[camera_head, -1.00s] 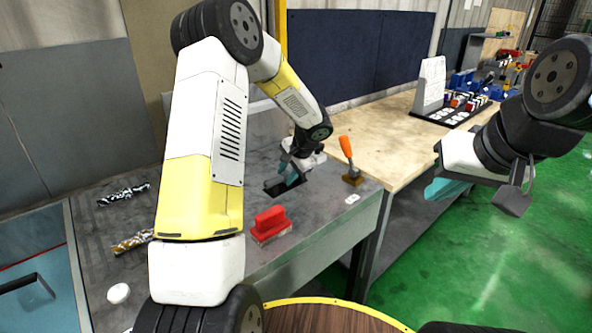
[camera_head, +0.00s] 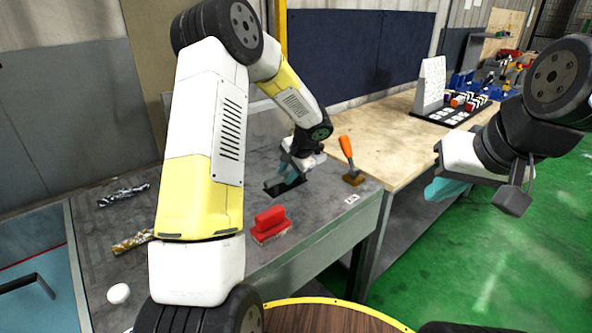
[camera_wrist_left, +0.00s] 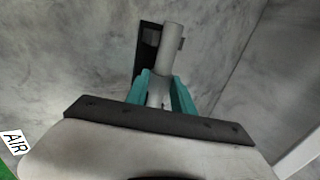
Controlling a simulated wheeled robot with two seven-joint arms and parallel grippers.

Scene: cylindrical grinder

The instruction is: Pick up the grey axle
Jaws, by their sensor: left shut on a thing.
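The grey axle (camera_wrist_left: 171,48) shows in the left wrist view as a smooth light-grey cylinder with a small key-like bump on its side. My left gripper (camera_wrist_left: 161,92) has its teal fingers shut on the axle, one on each side.
A red-handled brush (camera_head: 270,225) stands near the bench's front edge. An orange-handled tool (camera_head: 347,155) stands right of my left gripper. Silver (camera_head: 124,195) and brass (camera_head: 132,242) patterned parts and a white puck (camera_head: 118,293) lie on the left. A wooden table (camera_head: 400,140) adjoins the bench.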

